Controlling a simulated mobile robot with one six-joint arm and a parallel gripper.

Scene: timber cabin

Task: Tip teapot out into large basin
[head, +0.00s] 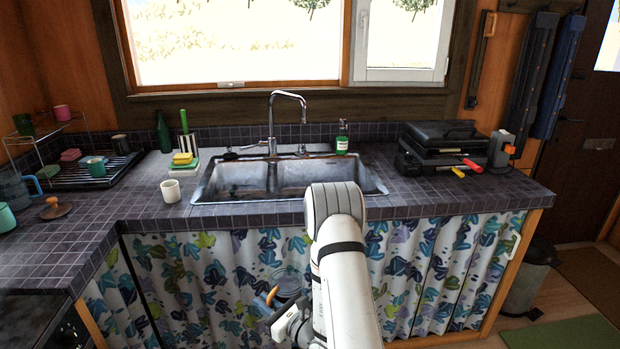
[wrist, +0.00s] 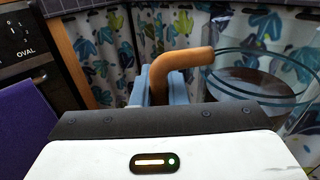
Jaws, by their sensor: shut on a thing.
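The teapot is a clear glass pot with an orange-brown wooden handle; it shows in the wrist view (wrist: 285,108) at the right and in the head view (head: 288,286). My gripper (wrist: 160,86) is shut on the handle, with blue fingers either side of it. Brown contents show through the glass. The pot hangs in front of the patterned curtain, below the counter edge; it looks about upright, and its spout is not clear. The large basin (head: 312,170) is the wider, right-hand half of the metal sink. My arm hides part of its front.
A white cup (head: 170,191) stands left of the sink. The tap (head: 272,120) rises behind the basins. A black case (head: 443,147) and screwdrivers (head: 472,165) lie at the right. The drying rack (head: 95,172) is left. The counter's front edge lies between teapot and sink.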

